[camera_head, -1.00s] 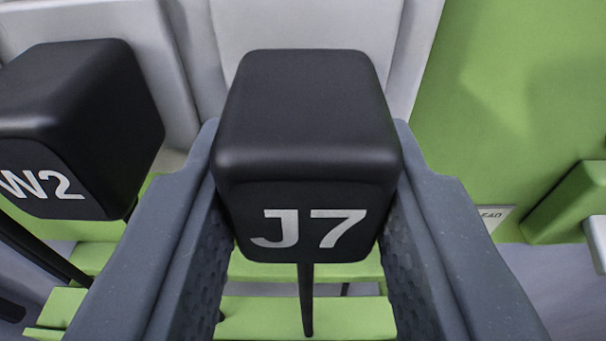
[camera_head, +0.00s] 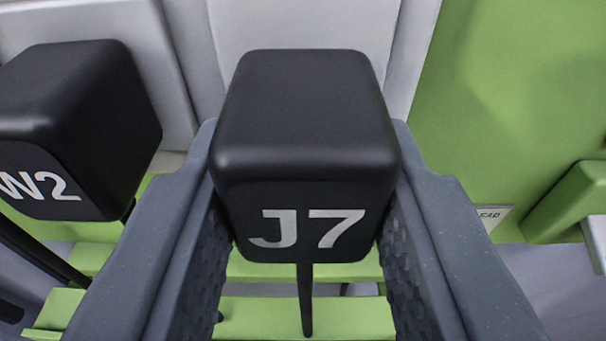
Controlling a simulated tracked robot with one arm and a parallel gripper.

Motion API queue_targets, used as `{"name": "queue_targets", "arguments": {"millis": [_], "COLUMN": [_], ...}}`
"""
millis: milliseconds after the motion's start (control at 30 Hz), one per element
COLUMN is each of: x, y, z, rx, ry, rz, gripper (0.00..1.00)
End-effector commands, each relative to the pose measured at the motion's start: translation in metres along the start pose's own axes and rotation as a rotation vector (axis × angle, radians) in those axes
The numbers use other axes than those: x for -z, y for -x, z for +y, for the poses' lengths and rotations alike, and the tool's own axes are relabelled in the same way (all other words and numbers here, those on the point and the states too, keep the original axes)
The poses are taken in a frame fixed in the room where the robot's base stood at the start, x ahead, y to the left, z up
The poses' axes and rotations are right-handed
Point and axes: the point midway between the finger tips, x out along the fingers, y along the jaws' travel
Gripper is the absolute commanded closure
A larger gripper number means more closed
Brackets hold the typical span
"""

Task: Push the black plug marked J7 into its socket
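The black plug marked J7 (camera_head: 305,165) is in the middle of the view, with its white label facing me. A thin black cable hangs down from its lower side. My gripper (camera_head: 307,160) has one grey finger on each side of the plug, and both fingers touch its sides. It is shut on the plug. The far side of the plug is hidden behind its own body, so I cannot see the socket or tell whether the plug touches it.
A second black plug marked W2 (camera_head: 75,130) stands close to my left finger, with its own cable. Pale grey panels (camera_head: 305,25) rise behind. A green wall (camera_head: 510,90) fills the right, with a small partly hidden label (camera_head: 493,216) and a green block (camera_head: 570,205).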

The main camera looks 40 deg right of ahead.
Motion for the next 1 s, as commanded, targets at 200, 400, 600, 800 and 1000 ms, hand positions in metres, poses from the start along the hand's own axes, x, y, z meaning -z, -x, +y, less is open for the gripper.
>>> {"name": "queue_targets", "arguments": {"millis": [200, 400, 600, 800, 1000], "x": [0.001, 0.002, 0.003, 0.003, 0.002], "y": [-0.002, -0.005, -0.008, -0.011, -0.011], "z": [0.0, 0.0, 0.0, 0.0, 0.0], "rx": [0.0, 0.001, 0.001, 0.001, 0.001], "ry": [0.0, 0.0, 0.0, 0.0, 0.0], "rz": [0.001, 0.001, 0.001, 0.002, 0.001], "gripper": [0.9, 0.9, 0.9, 0.9, 0.44]}}
